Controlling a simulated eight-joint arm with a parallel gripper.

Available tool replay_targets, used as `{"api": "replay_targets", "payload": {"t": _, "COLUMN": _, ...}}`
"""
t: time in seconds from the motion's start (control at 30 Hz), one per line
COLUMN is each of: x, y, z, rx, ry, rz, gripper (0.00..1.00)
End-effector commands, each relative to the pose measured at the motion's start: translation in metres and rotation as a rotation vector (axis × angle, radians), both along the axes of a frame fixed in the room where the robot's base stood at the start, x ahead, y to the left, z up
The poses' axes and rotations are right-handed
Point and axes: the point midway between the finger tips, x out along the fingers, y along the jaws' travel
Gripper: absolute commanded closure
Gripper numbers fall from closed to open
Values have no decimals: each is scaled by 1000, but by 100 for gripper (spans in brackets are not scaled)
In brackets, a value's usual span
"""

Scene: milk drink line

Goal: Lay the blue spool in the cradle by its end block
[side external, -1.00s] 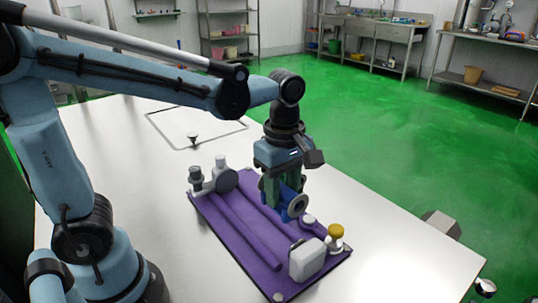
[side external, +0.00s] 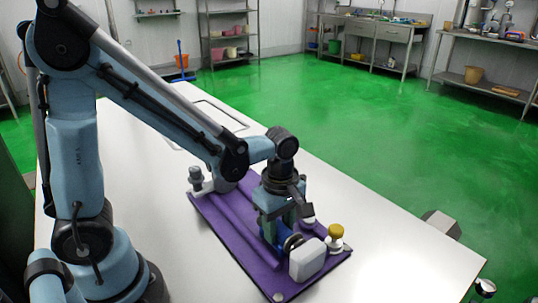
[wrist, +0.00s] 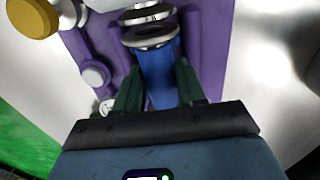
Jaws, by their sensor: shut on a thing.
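My gripper (side external: 279,222) is shut on the blue spool (side external: 268,235), low over the purple mat (side external: 214,212) with raised ridges that forms the cradle. In the wrist view the green fingers (wrist: 160,88) grip both sides of the blue spool body (wrist: 157,72). Its grey metal end (wrist: 149,36) points to the top of that view, and purple ridges lie on either side. In the side view the spool's grey end is close to the white end block (side external: 307,262). I cannot tell whether the spool touches the mat or the block.
A yellow-capped fitting (side external: 335,232) stands beside the white block. A grey-and-white fitting (side external: 197,180) stands at the mat's far left corner. A rectangular outline (side external: 210,108) lies farther back on the white table (side external: 400,255).

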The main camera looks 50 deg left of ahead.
Motion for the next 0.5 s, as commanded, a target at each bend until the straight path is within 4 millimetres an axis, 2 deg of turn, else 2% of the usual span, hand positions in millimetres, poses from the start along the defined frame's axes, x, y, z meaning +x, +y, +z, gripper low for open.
{"api": "replay_targets", "payload": {"t": 0.43, "x": 0, "y": 0, "z": -6, "rx": 0, "ry": 0, "rz": 0, "gripper": 100}}
{"api": "replay_targets", "payload": {"t": 0.47, "x": 0, "y": 0, "z": -6, "rx": 0, "ry": 0, "rz": 0, "gripper": 59}}
{"api": "replay_targets", "payload": {"t": 0.5, "x": 0, "y": 0, "z": -6, "rx": 0, "ry": 0, "rz": 0, "gripper": 53}}
